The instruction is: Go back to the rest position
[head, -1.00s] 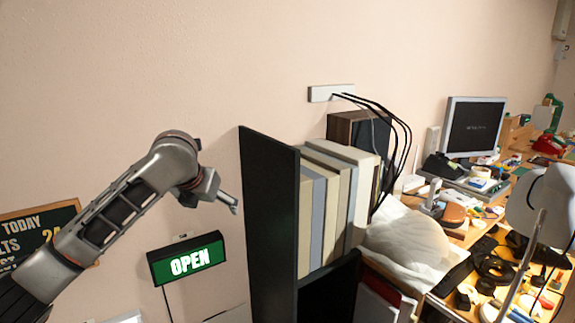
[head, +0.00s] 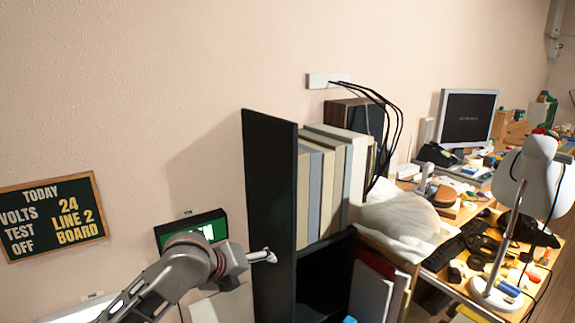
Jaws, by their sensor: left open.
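My left gripper (head: 264,256) is at the lower middle of the head view, at the end of my left arm, which comes in from the lower left. It is open, with nothing seen between its fingers. It shows in front of the lower part of the black shelf side panel (head: 270,190); I cannot tell whether it touches it. My left arm covers part of the green lit sign (head: 200,229). My right gripper is not in view.
Binders (head: 328,185) stand on the black shelf. A white bag (head: 400,218) lies to their right. A cluttered bench with a monitor (head: 468,120) and a white lamp (head: 535,170) is at the right. A chalkboard (head: 52,217) hangs at the left. The upper wall is clear.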

